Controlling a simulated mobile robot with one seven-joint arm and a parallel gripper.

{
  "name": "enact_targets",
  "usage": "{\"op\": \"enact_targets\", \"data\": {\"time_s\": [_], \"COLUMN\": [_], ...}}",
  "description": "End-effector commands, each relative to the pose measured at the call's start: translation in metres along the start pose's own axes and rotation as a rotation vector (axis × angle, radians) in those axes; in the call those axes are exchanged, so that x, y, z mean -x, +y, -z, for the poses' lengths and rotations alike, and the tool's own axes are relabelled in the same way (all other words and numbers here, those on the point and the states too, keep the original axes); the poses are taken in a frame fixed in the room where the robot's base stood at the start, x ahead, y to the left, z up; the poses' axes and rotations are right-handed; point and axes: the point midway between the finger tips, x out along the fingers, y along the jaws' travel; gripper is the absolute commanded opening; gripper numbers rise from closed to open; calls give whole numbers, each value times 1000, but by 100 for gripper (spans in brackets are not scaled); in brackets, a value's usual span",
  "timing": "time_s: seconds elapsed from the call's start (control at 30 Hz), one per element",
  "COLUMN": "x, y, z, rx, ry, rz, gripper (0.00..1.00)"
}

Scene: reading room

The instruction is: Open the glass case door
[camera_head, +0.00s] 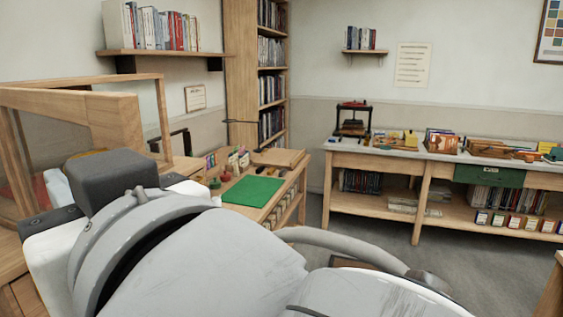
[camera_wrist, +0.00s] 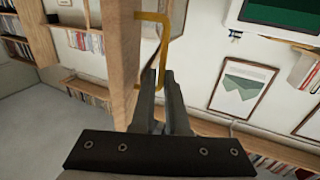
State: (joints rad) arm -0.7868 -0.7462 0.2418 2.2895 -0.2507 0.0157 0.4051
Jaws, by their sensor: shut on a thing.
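The glass case (camera_head: 160,100) stands at the left edge of the head view, with a wooden frame and clear panes. A thick wooden frame piece, seemingly its door (camera_head: 115,105), stands in front at an angle to the rear frame; how far it is open is hard to tell. In the wrist view the door's wooden edge (camera_wrist: 118,60) runs upright, with a brass bar handle (camera_wrist: 164,40) on it. My gripper (camera_wrist: 160,75) is shut on the handle near its lower part. In the head view my own wrist hides the fingers and handle.
A low bookcase with a green mat (camera_head: 253,190) stands beyond my arm. A long table (camera_head: 345,146) with books and trays runs along the back wall. A wall shelf (camera_head: 160,52) hangs above the case.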

Motion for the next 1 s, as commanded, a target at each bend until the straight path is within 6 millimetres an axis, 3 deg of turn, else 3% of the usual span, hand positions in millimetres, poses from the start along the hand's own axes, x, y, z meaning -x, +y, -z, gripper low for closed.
{"op": "enact_targets", "data": {"time_s": [0.23,0.27,0.4,0.77,1.0], "x": [0,0,0,2,28], "y": [-1,-1,0,-1,-1], "z": [6,6,6,5,6], "rx": [0,0,0,0,0], "ry": [13,13,12,11,14], "rz": [3,3,2,2,3], "gripper": [0,14,38,38,38]}}
